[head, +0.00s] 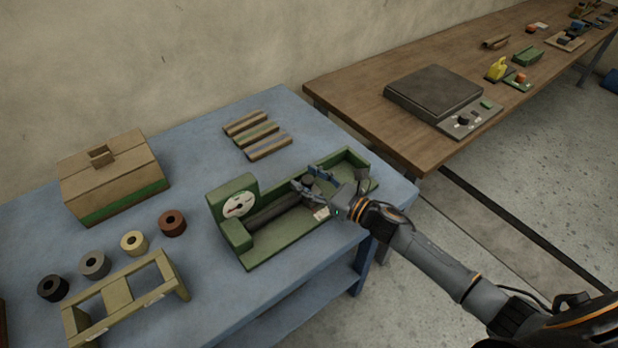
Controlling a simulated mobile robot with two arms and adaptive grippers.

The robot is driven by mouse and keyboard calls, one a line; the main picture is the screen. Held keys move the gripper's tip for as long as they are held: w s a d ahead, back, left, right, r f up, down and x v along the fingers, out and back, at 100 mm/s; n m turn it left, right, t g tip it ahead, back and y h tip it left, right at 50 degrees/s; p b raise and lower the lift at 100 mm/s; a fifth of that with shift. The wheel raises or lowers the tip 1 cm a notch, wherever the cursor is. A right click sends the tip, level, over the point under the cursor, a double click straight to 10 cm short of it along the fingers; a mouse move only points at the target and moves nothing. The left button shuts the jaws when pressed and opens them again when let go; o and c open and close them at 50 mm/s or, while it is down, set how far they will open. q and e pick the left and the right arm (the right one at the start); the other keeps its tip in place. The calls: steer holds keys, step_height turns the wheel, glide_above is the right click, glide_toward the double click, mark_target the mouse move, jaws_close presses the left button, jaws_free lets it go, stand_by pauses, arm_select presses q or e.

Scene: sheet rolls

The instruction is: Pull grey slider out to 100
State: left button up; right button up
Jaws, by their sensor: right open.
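A green fixture (285,245) lies on the blue table, with a white dial (239,204) on its upright block at the left end. A dark grey bar (272,213) runs along its trough from the block toward my right gripper (312,184). My right gripper is open over the right half of the trough, its fingers around or just beside a small dark grey part. The gripper hides much of that part, so I cannot tell whether it touches it or whether this is the grey slider. The dial reading is too small to make out. My left gripper is out of view.
The blue table (205,285) also holds a cardboard box (115,180), several small rolls, a yellowish stand (118,298) and striped strips (258,134). A wooden bench (370,108) with a dark flat device (433,92) stands at the right, across a gap.

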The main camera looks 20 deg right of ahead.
jaws_close()
steer(key=w+d+b, duration=0.1)
steer(key=d+b, duration=0.2)
steer(key=d, duration=0.1)
steer(key=w+d+b, duration=0.2)
steer(key=d+b, duration=0.1)
steer(key=d, duration=0.2)
steer(key=w+d+b, duration=0.1)
steer(key=d+b, duration=0.2)
steer(key=d, duration=0.1)
steer(key=shift+w+d+f, duration=0.1)
steer(key=shift+w+d, duration=0.05)
steer(key=shift+w, duration=0.25)
steer(key=shift+w+d+r, duration=0.2)
steer(key=shift+d, duration=0.3)
steer(key=shift+r, duration=0.1)
jaws_free()
steer(key=shift+d, duration=0.1)
